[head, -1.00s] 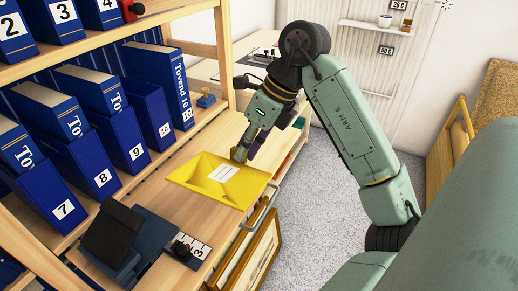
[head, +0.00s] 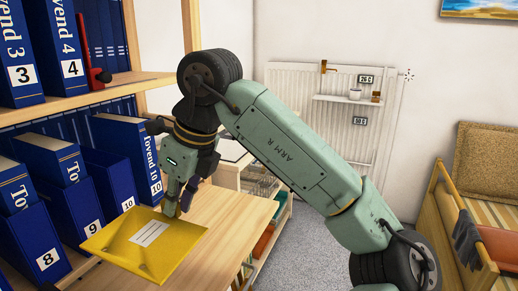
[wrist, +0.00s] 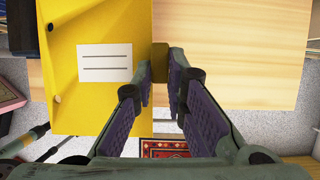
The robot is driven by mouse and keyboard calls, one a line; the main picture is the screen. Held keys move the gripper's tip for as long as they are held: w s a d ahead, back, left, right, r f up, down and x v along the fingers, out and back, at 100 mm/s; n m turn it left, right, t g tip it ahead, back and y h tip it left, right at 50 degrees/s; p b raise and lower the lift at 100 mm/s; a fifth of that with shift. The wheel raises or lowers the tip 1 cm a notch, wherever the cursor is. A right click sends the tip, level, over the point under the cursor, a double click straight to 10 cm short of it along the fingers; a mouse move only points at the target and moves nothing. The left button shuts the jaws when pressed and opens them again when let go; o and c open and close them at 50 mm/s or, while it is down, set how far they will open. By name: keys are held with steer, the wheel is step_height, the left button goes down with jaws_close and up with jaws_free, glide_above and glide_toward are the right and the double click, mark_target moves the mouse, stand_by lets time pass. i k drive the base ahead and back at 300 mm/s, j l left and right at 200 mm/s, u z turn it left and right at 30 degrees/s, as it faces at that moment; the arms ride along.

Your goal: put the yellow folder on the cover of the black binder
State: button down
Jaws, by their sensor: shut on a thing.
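The yellow folder (head: 118,243) has a white lined label and lies roughly flat at the lower left of the head view. It also fills the left of the wrist view (wrist: 90,105). My gripper (head: 172,206) is shut on the folder's edge at the far right side. In the wrist view my gripper (wrist: 160,80) has its fingertips about a small brownish-yellow part at that edge. Whether the folder touches the wooden top (head: 235,215) cannot be told. I cannot make out the black binder in the current views.
A wooden shelf (head: 110,90) with blue numbered binders (head: 110,180) stands close on the left. A red item (head: 97,76) stands on its upper board. A wooden bench (head: 445,215) is at the right. Grey floor (head: 325,235) lies between.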

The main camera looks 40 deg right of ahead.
mark_target(229, 149)
steer(key=z, duration=1.35)
steer(key=i+z, duration=0.4)
steer(key=i, duration=1.8)
steer(key=i+u, duration=0.2)
steer(key=u, duration=0.15)
steer(key=i+l+u, duration=0.15)
steer(key=u, duration=1.95)
